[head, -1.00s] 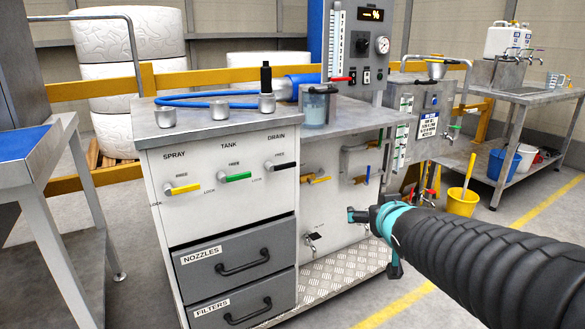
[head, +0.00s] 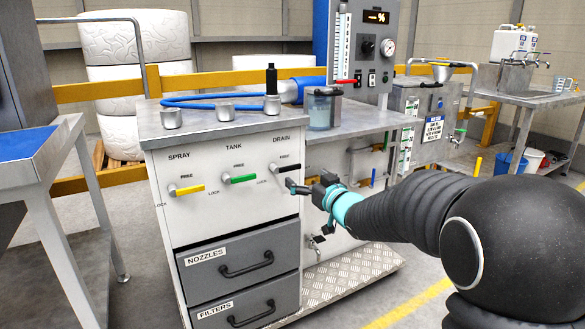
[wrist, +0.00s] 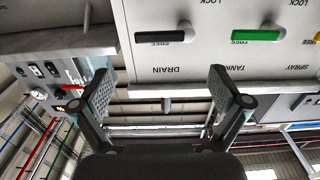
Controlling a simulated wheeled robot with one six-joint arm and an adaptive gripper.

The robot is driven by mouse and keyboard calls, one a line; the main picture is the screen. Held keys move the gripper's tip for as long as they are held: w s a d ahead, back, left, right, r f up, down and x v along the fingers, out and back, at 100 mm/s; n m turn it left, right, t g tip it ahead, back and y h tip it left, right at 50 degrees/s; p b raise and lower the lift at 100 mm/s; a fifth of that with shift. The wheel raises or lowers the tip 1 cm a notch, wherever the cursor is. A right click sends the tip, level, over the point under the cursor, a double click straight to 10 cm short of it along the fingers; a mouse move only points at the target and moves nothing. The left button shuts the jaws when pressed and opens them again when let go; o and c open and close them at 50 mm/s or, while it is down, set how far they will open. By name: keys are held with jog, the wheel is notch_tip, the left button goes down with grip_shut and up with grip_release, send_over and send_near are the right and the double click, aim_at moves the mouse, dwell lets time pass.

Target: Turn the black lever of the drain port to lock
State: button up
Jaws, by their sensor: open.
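The black drain lever (head: 289,168) is on the white cabinet front under the DRAIN label. It points right from its round knob, roughly level, with the FREE mark just above it and the LOCK mark to its lower left. In the wrist view, which is upside down, the black lever (wrist: 160,36) lies ahead of the fingers. My gripper (head: 300,188) is just in front of the panel, slightly below and right of the lever.
The green TANK lever (head: 240,179) and yellow SPRAY lever (head: 190,189) sit to the left. Grey drawers (head: 237,256) with black handles are below. Metal cups and a black-topped post (head: 271,88) stand on the counter (head: 200,120) above. Small valves lie right.

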aim_at(291, 167)
jog(key=x, duration=0.8)
jog(key=shift+s+r, duration=0.1)
jog(key=shift+r, duration=0.05)
jog(key=c, duration=1.3)
jog(key=shift+r, duration=0.15)
jog(key=shift+c, duration=1)
